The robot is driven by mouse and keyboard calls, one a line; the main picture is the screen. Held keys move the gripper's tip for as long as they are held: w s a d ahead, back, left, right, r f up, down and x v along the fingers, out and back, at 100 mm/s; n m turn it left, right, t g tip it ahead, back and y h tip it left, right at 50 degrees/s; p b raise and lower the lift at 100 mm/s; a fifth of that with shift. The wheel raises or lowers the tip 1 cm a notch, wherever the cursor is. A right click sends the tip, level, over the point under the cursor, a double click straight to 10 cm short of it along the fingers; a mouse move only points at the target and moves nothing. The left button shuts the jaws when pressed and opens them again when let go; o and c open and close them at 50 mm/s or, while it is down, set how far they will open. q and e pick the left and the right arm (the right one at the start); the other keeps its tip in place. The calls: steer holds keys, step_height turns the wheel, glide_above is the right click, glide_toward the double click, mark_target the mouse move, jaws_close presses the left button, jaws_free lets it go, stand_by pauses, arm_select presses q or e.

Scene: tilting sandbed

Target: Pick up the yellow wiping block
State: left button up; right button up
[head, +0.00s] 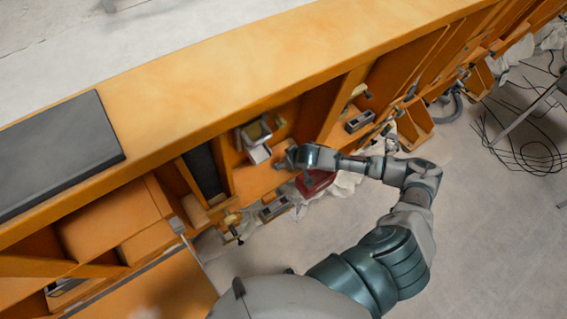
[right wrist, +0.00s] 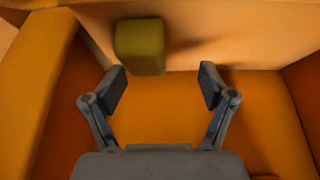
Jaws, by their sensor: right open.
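The yellow wiping block (right wrist: 140,45) shows in the right wrist view as a small olive-yellow block against the pale orange surface at the back of a compartment. My right gripper (right wrist: 163,83) is open, with nothing between its fingers. The block is ahead of the fingertips, apart from them and left of the middle of the gap, nearer the left finger. In the head view my right gripper (head: 287,159) reaches in at the orange shelving, small and partly unclear. I cannot make out the block for sure there. My left gripper is not in view.
Orange walls (right wrist: 40,85) flank the compartment on both sides in the wrist view. In the head view the long orange bench (head: 270,80) has a dark panel (head: 58,155) on top. A dark red box (head: 316,183) is close below my right forearm. Cables (head: 525,150) lie at right.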

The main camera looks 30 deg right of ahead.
steer(key=shift+d+f, duration=1.1)
steer(key=shift+f, duration=0.1)
steer(key=shift+s+d+f, duration=0.1)
steer(key=shift+d+f, duration=0.1)
steer(key=shift+f, duration=0.1)
steer(key=shift+a, duration=0.55)
steer(key=c, duration=0.4)
steer(key=shift+w+a, duration=0.2)
steer(key=shift+a, duration=0.1)
steer(key=shift+c, duration=0.5)
steer(key=shift+d, duration=0.55)
steer(key=shift+c, duration=0.3)
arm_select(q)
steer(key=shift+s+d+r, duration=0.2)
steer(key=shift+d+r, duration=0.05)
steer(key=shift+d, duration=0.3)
arm_select(e)
steer(key=shift+w+a+r, duration=0.15)
steer(key=shift+a+r, duration=0.05)
steer(key=shift+a, duration=0.1)
steer(key=shift+c, duration=0.7)
